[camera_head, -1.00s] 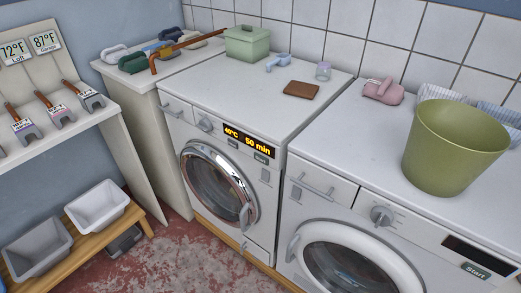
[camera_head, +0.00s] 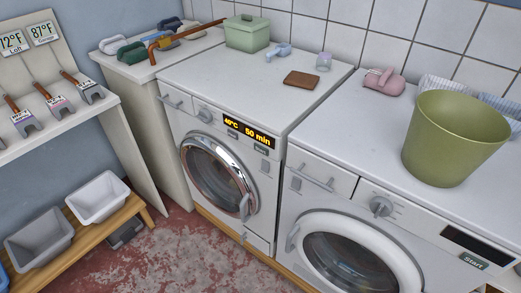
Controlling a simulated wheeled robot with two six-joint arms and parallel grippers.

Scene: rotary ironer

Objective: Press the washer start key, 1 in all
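Two white front-loading machines stand side by side. The left machine (camera_head: 225,87) has a lit display (camera_head: 248,132) reading 40°C and 50 min, with small grey keys below it. One of these keys (camera_head: 261,150) carries a label that looks like Start but is too small to read surely. No name on either machine tells which is the washer. Neither of my grippers is in view.
A green bucket (camera_head: 453,140) and a pink object (camera_head: 384,82) stand on the right machine. White and grey tubs sit on a low bench (camera_head: 85,243). The red floor (camera_head: 185,255) in front is clear.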

